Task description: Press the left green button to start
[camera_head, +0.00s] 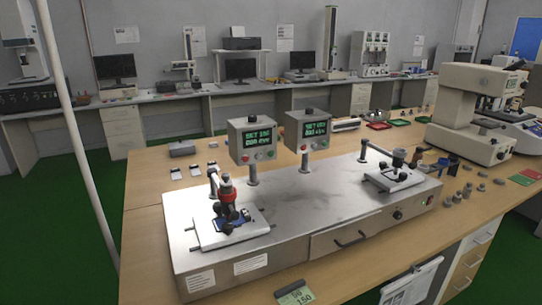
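Two small grey control boxes stand on posts on a metal test bench (330,205) in the head view. The left control box (236,140) has a dark screen with green text (258,137) and small round buttons below it. One of these looks red (259,155); which one is green is too small to tell. The right control box (295,133) has a similar screen and buttons. My gripper is not in view.
A clamp fixture with a red collar (227,194) sits on the bench's left, in front of the left box. Another fixture (393,176) is at the right. A large white microscope-like instrument (464,115) stands on the wooden table at right. Green floor is clear at left.

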